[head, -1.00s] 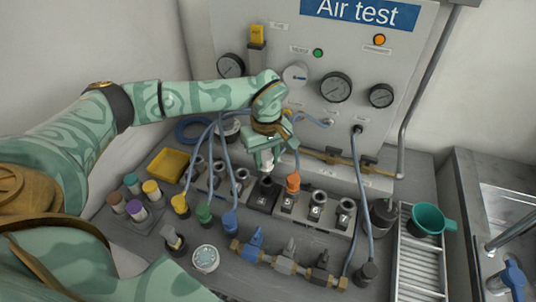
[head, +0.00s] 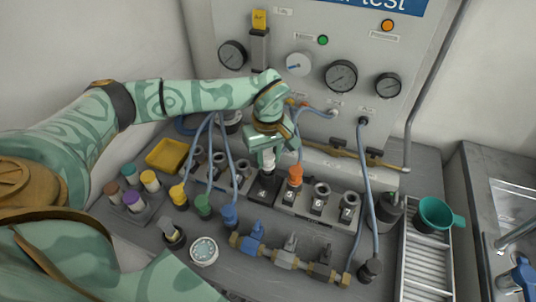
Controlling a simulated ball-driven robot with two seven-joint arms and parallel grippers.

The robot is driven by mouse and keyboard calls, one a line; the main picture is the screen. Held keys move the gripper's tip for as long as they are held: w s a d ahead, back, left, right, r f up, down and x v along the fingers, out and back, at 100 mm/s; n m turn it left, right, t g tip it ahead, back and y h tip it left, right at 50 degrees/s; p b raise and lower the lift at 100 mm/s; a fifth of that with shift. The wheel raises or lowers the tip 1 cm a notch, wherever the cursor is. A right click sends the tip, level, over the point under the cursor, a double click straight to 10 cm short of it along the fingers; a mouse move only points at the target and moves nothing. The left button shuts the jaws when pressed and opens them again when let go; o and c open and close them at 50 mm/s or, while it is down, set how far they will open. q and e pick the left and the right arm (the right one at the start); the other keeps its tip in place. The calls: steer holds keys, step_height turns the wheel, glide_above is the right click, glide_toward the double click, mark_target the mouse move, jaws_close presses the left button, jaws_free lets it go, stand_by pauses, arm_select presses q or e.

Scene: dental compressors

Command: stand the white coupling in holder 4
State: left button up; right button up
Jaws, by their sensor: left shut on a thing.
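My left gripper (head: 266,150) is shut on the white coupling (head: 268,160), which hangs upright below its fingers. The coupling is right over holder 4 (head: 264,189), a black block marked 4. Its lower end is close to the holder's top; I cannot tell whether it has entered the opening. My right gripper is not in view.
An orange coupling (head: 296,171) stands in the holder just right of holder 4. Holders 6 (head: 318,202) and 7 (head: 347,208) look empty. A valve manifold (head: 285,258) lies in front.

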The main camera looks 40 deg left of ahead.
arm_select(q)
steer(key=shift+f+b, duration=0.3)
steer(key=shift+f, duration=0.8)
steer(key=o, duration=1.1)
steer(key=shift+r, duration=0.2)
step_height(320, 180, up, 16)
steer(key=p, duration=0.4)
